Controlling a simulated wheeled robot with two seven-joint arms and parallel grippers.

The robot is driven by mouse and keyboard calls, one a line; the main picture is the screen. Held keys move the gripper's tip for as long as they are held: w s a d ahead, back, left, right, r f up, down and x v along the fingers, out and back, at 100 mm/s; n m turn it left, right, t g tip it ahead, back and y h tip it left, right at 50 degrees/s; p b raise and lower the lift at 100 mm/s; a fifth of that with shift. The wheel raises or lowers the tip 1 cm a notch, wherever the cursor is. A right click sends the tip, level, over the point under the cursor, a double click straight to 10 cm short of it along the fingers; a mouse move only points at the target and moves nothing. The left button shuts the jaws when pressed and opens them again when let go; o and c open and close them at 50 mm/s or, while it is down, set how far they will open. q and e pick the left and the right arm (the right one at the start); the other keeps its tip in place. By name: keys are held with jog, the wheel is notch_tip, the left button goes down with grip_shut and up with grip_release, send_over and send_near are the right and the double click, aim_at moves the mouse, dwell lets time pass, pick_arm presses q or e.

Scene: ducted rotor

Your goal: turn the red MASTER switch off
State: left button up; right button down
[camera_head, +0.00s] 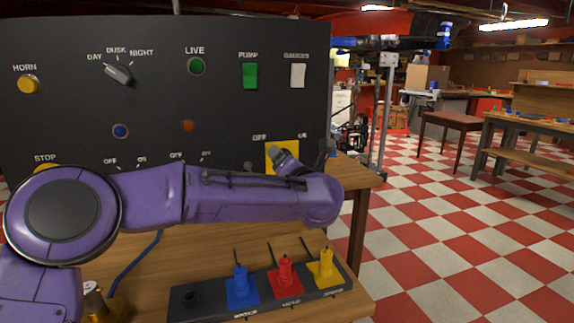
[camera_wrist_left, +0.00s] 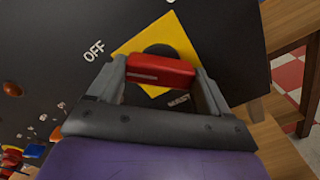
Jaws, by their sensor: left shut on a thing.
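The red MASTER switch handle (camera_wrist_left: 160,70) sits on a dark round base on a yellow square plate (camera_wrist_left: 183,45) of the black panel. My left gripper (camera_wrist_left: 161,76) has its two grey fingers at either end of the red handle, shut on it. An OFF label (camera_wrist_left: 94,50) shows left of the plate; the lettering at the top edge is cut off. In the head view, the yellow plate (camera_head: 272,160) is at the panel's lower right, partly behind my left gripper (camera_head: 304,154); the red handle is hidden there. My right gripper is not in view.
The black panel (camera_head: 60,110) also bears a HORN button (camera_head: 28,84), a DAY/DUSK/NIGHT knob (camera_head: 119,74), a green PUMP switch (camera_head: 250,76) and a white switch (camera_head: 298,75). My purple arm covers its lower part. A dark strip with coloured plugs (camera_head: 285,275) lies in front on the wooden table.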

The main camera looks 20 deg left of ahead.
pick_arm(q)
jog(key=o, duration=1)
jog(key=b+v, duration=0.1)
jog(key=v, duration=0.9)
jog(key=shift+s+d, duration=0.2)
jog(key=shift+d, duration=0.05)
